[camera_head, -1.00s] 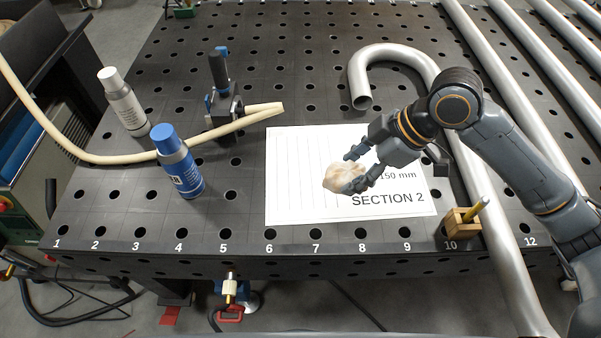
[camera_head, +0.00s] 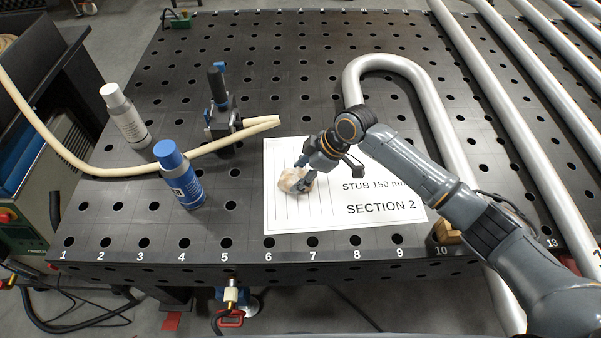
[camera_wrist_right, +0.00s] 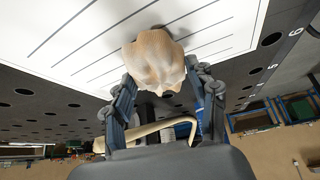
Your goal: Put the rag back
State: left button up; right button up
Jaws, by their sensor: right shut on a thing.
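The rag (camera_head: 295,181) is a crumpled, cream-coloured bundle over the left part of the white SECTION 2 sheet (camera_head: 340,217). My right gripper (camera_head: 304,178) is shut on the rag. In the right wrist view the rag (camera_wrist_right: 156,62) sits between the two fingertips of the gripper (camera_wrist_right: 165,88), with the lined sheet (camera_wrist_right: 80,40) behind it. I cannot tell whether the rag touches the sheet. My left gripper is not in view.
A blue spray can (camera_head: 179,176) and a white can (camera_head: 125,115) stand to the left. A bent steel tube (camera_head: 430,95) lies right. A wooden block (camera_head: 445,232) is at the front edge.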

jog(key=shift+f, duration=0.6)
jog(key=o, duration=1)
jog(key=shift+o, duration=0.2)
jog(key=b+v, duration=0.1)
jog(key=v, duration=1.1)
jog(key=shift+b, duration=0.35)
